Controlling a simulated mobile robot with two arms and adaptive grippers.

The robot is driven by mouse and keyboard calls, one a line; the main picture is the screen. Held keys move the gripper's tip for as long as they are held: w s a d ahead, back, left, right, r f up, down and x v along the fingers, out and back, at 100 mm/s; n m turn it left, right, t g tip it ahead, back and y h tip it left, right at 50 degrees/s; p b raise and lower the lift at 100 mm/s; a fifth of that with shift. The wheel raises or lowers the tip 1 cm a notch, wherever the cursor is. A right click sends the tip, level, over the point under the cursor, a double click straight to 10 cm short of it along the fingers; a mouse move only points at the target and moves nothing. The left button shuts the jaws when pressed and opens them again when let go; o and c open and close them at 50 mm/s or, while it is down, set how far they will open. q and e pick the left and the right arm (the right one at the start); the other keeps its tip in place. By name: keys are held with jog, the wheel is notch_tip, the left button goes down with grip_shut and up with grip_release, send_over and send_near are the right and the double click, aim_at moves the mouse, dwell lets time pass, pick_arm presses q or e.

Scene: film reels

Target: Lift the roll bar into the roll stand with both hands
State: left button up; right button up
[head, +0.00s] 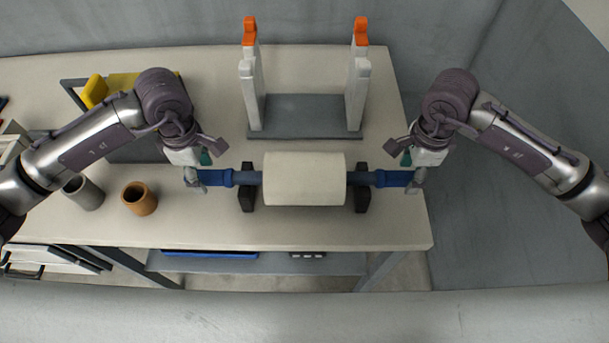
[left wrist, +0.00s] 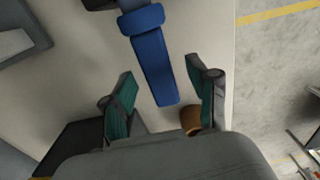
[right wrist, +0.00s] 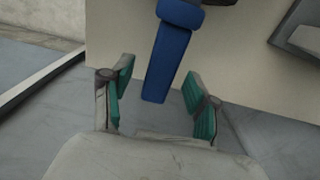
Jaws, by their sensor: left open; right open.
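The roll bar carries a wide cream roll (head: 305,178) and has a blue handle at each end. It rests across two black supports on the table. The roll stand (head: 305,115) is behind it, with a grey base and two white uprights with orange tops. My left gripper (head: 200,170) is open at the left blue handle (head: 215,178); in the left wrist view the handle (left wrist: 153,65) reaches between the open fingers (left wrist: 165,95). My right gripper (head: 412,170) is open at the right blue handle (head: 394,178); in the right wrist view the handle (right wrist: 165,60) reaches between the open fingers (right wrist: 158,95).
A brown cup (head: 139,199) and a grey cup (head: 85,192) stand on the table (head: 210,225) at the left. A yellow item (head: 96,91) lies behind my left arm. A lower shelf (head: 330,263) shows under the front edge. The table is clear between roll and stand.

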pick_arm(q)
jog(key=shift+f, duration=1.2)
pick_arm(e)
jog(key=shift+f, duration=1.25)
pick_arm(q)
jog(key=shift+c, duration=0.3)
pick_arm(e)
jog(key=shift+c, duration=0.3)
pick_arm(q)
jog(key=c, duration=1.1)
pick_arm(e)
jog(key=c, duration=1.1)
pick_arm(q)
grip_shut()
pick_arm(e)
grip_shut()
pick_arm(q)
jog(key=shift+w+r, duration=0.1)
pick_arm(e)
jog(key=shift+r, duration=0.15)
